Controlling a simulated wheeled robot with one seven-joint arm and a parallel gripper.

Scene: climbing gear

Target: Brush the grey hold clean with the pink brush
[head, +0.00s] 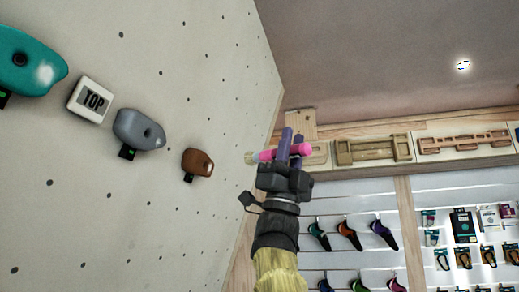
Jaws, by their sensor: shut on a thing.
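The grey hold (139,130) is fixed to the pale climbing wall, left of the middle in the head view. It has a dark bolt hole and a light mark near its right end. My gripper (291,146) is raised at the centre, to the right of the hold and apart from it. It is shut on the pink brush (301,150), which lies crosswise between the fingers. The brush's pale bristle end (251,158) points left, toward the wall.
A brown hold (197,162) sits between the grey hold and my gripper. Wooden hangboards (373,150) and hanging gear (465,225) are at the right. Open air surrounds the brush's bristle end.

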